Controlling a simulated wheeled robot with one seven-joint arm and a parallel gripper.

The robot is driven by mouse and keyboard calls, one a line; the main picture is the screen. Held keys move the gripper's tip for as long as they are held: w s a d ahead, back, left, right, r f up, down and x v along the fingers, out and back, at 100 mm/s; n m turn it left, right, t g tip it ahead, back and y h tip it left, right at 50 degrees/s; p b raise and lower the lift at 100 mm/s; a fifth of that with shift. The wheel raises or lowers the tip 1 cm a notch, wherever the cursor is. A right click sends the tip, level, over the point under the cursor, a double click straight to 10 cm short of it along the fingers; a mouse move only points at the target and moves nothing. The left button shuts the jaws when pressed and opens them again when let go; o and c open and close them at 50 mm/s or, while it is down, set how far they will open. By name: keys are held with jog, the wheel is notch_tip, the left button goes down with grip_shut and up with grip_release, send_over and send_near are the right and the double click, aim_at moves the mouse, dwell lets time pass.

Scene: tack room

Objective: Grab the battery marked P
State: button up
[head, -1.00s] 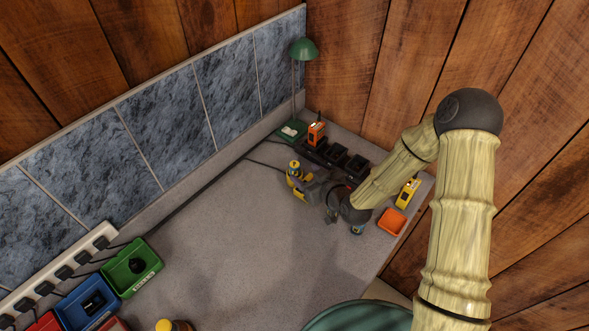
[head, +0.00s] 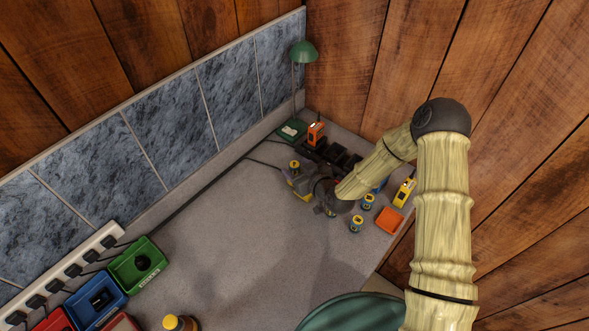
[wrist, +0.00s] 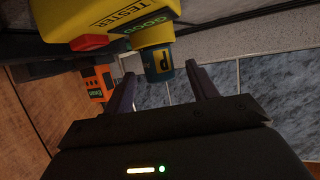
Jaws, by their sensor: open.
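The battery marked P (wrist: 158,62) has a blue body, a yellow label and a dark letter. In the wrist view it juts from a yellow tester (wrist: 120,28) with a green GOOD label and a red part. My gripper (wrist: 160,74) is open, with one finger on each side of the battery in the picture; no contact is visible. In the head view my gripper (head: 306,182) is at a yellow-topped battery (head: 294,164), apparently this one, partly hiding the tester beneath. Two other batteries stand to the right, one nearer (head: 356,224) and one farther (head: 368,201).
A black charger row (head: 335,153) with an orange device (head: 315,133) stands behind my gripper. A green lamp (head: 303,52), an orange tray (head: 389,220) and a yellow device (head: 404,192) are near. The middle counter is clear.

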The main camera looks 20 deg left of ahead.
jog(key=c, duration=1.2)
notch_tip(320, 180, up, 10)
jog(key=b, duration=0.3)
